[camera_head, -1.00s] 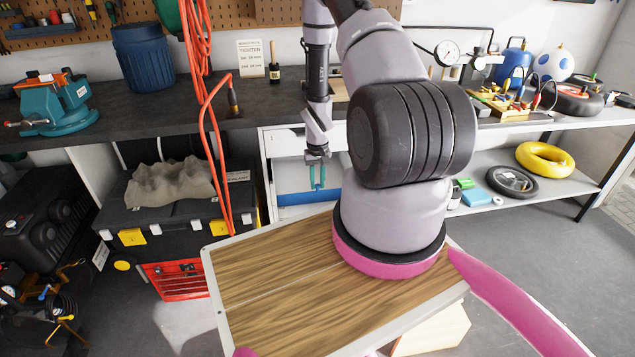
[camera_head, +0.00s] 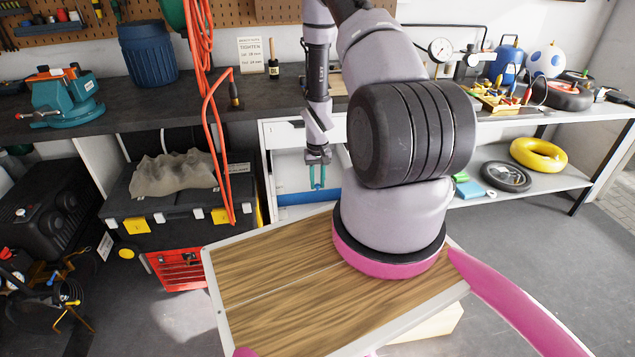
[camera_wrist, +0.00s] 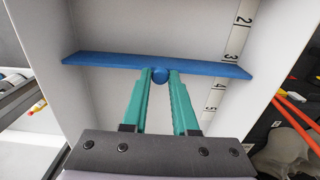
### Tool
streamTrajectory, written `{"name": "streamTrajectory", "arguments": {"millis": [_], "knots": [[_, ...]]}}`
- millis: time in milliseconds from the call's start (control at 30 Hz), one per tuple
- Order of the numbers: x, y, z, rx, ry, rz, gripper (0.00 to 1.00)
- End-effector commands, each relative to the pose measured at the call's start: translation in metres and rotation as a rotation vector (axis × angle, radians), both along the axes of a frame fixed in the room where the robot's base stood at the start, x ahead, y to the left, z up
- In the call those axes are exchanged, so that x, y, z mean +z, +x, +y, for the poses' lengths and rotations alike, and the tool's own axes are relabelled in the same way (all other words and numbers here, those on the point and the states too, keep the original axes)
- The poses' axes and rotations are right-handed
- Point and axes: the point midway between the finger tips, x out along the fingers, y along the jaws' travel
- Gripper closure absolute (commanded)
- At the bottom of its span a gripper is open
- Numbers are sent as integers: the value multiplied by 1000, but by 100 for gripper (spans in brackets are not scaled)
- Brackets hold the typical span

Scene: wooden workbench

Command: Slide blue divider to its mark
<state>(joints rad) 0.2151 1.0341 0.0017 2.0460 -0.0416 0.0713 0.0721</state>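The blue divider (camera_wrist: 105,61) spans the inside of a white drawer (camera_wrist: 100,110) in the wrist view, slightly tilted in the picture. Its round blue knob (camera_wrist: 160,76) sits between the teal fingertips of my gripper (camera_wrist: 161,72), which appear shut on it. A number scale (camera_wrist: 236,55) runs along the drawer's right wall; the divider's right end lies between the 3 and the 4. Which mark is the target does not show. In the head view, my gripper (camera_head: 318,186) reaches down into the drawer at the blue divider (camera_head: 292,198).
A dark workbench top (camera_head: 190,115) lies above the drawer. A black toolbox (camera_head: 175,208) with a grey lumpy cloth stands left of it. An orange cable (camera_head: 212,130) hangs left of my arm. A shelf (camera_head: 545,180) with a yellow ring is on the right.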

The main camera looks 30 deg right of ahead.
Motion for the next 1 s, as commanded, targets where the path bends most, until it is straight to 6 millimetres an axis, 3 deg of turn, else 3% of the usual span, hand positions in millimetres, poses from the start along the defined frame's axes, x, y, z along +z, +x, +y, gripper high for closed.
{"name": "streamTrajectory", "arguments": {"millis": [33,67,467,1000], "knots": [[0,0,0,0,0,-1,52],[0,0,0,0,0,-1,44],[7,1,0,0,-1,-2,44],[99,0,0,0,-1,-2,44]]}}
